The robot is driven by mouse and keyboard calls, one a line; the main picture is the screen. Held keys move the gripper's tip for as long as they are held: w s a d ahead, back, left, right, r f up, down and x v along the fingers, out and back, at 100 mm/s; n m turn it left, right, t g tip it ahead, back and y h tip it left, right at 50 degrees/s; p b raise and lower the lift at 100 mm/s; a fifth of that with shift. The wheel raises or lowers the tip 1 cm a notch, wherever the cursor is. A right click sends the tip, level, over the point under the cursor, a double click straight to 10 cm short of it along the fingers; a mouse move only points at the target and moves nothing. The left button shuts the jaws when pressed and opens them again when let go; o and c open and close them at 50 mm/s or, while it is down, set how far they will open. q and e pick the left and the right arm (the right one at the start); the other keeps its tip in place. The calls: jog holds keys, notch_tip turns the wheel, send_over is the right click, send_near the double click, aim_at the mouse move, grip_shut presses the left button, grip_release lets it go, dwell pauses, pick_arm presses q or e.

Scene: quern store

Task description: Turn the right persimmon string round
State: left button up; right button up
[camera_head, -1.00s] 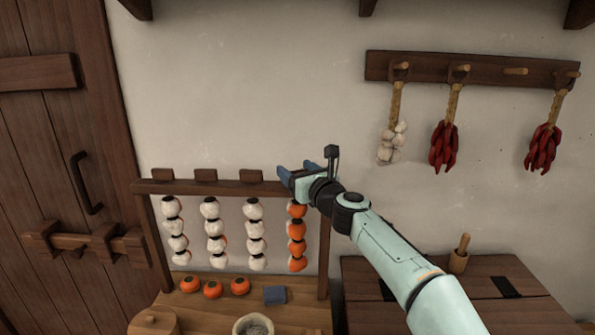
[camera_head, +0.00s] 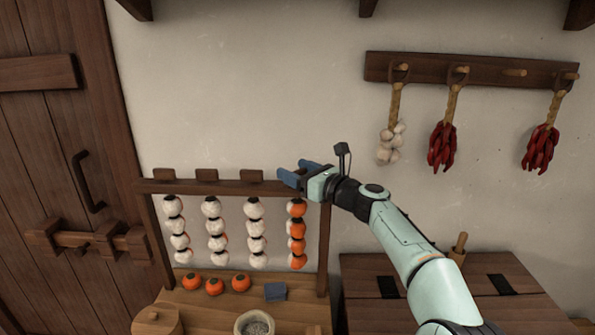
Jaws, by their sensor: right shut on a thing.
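The right persimmon string (camera_head: 297,238) hangs from the right end of the wooden rack rail (camera_head: 225,187). Three other strings hang to the left, mostly white: the left one (camera_head: 177,228), the second (camera_head: 215,230) and the third (camera_head: 256,232). A wooden block stands on the rail above each of these three. My left gripper is not in view.
Loose orange persimmons (camera_head: 214,287), a blue block (camera_head: 275,292), a bowl (camera_head: 254,324) and a round lidded wooden box (camera_head: 157,321) are on the bench below. Garlic (camera_head: 390,143) and chillies (camera_head: 443,147) hang on the wall at right. A door stands at left.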

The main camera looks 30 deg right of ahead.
jog(key=o, duration=1)
jog(key=shift+c, duration=0.2)
jog(key=shift+s+d, duration=0.2)
jog(key=shift+s, duration=0.3)
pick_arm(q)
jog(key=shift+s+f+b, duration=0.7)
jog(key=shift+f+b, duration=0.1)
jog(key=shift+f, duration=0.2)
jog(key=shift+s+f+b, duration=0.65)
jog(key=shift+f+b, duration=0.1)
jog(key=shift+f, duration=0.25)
pick_arm(e)
jog(key=v, duration=1.2)
jog(key=shift+s, duration=0.2)
